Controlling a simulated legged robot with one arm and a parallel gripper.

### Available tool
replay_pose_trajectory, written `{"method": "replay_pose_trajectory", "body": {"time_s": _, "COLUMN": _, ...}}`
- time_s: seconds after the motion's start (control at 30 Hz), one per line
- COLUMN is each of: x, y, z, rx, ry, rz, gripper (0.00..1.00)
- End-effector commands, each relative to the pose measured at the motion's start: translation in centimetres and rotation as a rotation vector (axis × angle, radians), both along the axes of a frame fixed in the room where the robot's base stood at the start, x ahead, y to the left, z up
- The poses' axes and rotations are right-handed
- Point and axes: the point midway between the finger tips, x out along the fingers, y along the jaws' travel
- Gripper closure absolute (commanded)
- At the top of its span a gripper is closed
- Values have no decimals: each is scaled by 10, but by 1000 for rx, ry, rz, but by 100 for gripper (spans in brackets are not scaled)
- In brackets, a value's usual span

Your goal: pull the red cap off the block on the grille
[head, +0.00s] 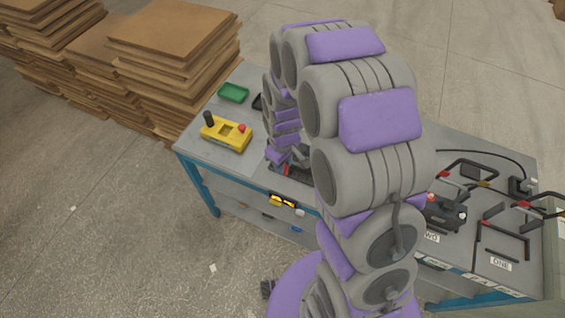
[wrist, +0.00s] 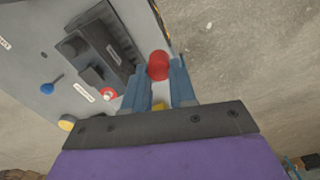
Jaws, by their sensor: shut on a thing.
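The red cap (wrist: 158,65) is between the two blue fingers of my gripper (wrist: 157,72) in the wrist view, near their tips. My gripper is shut on it. A small yellow patch shows lower down between the fingers. In the head view, a small red part (head: 287,169) shows by my gripper (head: 284,160) at the bench's front edge, over a dark area. The block under the cap and the grille are mostly hidden by my arm and fingers, so I cannot tell whether cap and block touch.
The grey bench (head: 190,142) carries a yellow control box (head: 226,132) and a green tray (head: 233,92) at left. Black-handled frames (head: 505,235) stand at right. Stacked brown boards (head: 170,50) are behind. In the wrist view, a dark device (wrist: 98,50) is left of the fingers.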

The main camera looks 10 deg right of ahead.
Motion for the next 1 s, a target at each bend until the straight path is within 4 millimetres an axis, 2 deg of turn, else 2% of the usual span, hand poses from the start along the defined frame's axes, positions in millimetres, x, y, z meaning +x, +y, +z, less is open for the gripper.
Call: {"method": "replay_pose_trajectory", "body": {"time_s": 1.0, "x": 0, "y": 0, "z": 37, "rx": 1, "ry": -1, "rz": 0, "gripper": 100}}
